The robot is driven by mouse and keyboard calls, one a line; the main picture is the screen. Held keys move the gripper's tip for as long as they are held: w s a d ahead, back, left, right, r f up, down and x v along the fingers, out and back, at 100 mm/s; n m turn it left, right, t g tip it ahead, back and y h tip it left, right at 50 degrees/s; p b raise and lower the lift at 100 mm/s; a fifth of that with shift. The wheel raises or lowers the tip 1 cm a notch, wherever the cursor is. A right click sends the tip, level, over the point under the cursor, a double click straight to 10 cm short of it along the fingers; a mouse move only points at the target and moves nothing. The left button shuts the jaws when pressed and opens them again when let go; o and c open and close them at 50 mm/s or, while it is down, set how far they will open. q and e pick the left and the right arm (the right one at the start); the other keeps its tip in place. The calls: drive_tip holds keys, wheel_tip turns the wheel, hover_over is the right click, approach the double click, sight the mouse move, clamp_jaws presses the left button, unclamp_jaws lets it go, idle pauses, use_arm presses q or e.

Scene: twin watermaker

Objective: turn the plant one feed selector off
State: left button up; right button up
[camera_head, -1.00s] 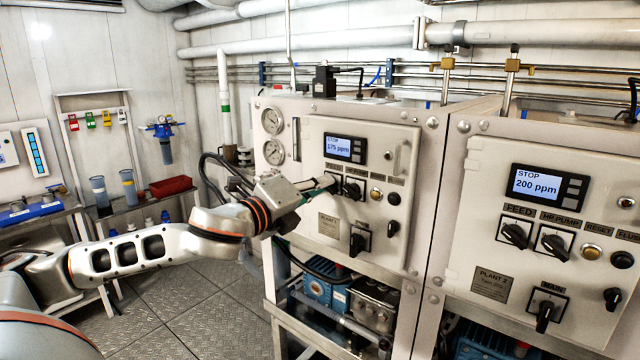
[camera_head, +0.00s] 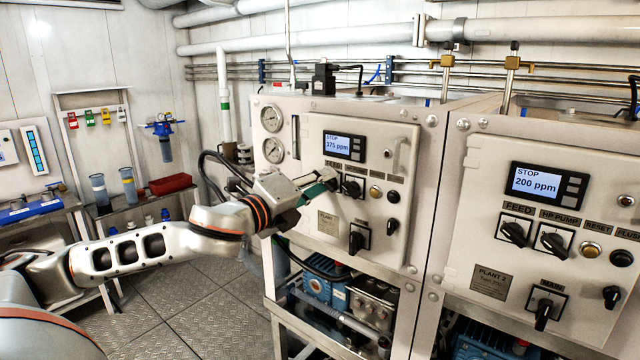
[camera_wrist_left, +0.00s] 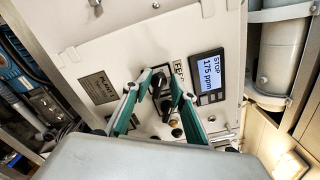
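In the left wrist view the selector (camera_wrist_left: 157,83) shows between the two teal fingertips of my left gripper (camera_wrist_left: 159,77). The fingers stand apart on either side of the knob; contact is not clear. The plant one display (camera_head: 337,144) reads STOP, and in the wrist view (camera_wrist_left: 207,72) also 175 ppm. My right gripper is out of view.
Just right of the feed selector is the HP pump selector (camera_head: 353,186), close to my fingers. The main switch (camera_head: 357,238) is below. Plant two's panel (camera_head: 480,210), with similar knobs, stands to the right. Open floor (camera_head: 180,310) lies to the left.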

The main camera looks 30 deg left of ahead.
sight(329, 132)
use_arm(q)
wheel_tip(329, 132, up, 9)
drive_tip(key=shift+f, duration=0.2)
drive_tip(key=shift+r, duration=0.5)
drive_tip(key=shift+d+r, duration=0.1)
drive_tip(key=shift+r, duration=0.15)
